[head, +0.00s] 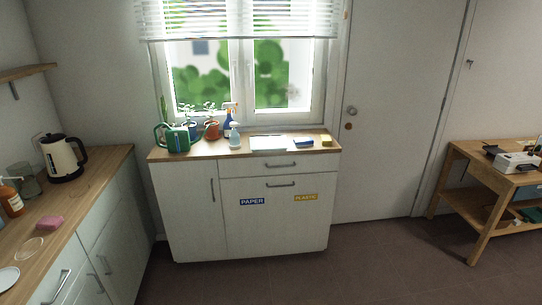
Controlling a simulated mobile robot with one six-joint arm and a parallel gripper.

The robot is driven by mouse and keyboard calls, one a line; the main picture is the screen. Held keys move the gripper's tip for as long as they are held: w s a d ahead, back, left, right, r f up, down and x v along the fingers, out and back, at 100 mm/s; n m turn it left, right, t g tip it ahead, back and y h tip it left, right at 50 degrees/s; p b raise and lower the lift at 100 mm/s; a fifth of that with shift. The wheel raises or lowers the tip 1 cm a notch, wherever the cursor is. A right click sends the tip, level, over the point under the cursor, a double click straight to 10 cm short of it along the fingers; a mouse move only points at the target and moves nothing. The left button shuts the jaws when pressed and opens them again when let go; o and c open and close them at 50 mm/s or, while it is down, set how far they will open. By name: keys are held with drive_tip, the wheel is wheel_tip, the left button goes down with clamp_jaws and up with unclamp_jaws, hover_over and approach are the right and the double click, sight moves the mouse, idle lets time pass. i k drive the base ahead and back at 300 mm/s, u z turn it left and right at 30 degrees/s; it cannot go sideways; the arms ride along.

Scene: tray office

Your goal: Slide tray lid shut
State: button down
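No tray with a sliding lid can be made out for certain. A white box-like item (517,163) with dark things around it sits on the wooden table (472,154) at the right edge of the head view. It is too small to tell whether it is the tray or how a lid stands. A flat white item (269,144) lies on the cabinet top under the window; I cannot tell what it is. My gripper is not in view.
A white cabinet (197,215) labelled PAPER and PLASTIC stands under the window, with a green watering can (177,139) and spray bottles on top. A counter with a kettle (66,158) runs along the left. A closed door (398,110) is behind. The floor between is clear.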

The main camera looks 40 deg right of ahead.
sight(269, 142)
drive_tip(key=u, duration=0.4)
drive_tip(key=i, duration=1.2)
drive_tip(key=z, duration=0.3)
drive_tip(key=k, duration=0.9)
drive_tip(key=z, duration=0.2)
drive_tip(key=i, duration=0.35)
drive_tip(key=u, duration=0.05)
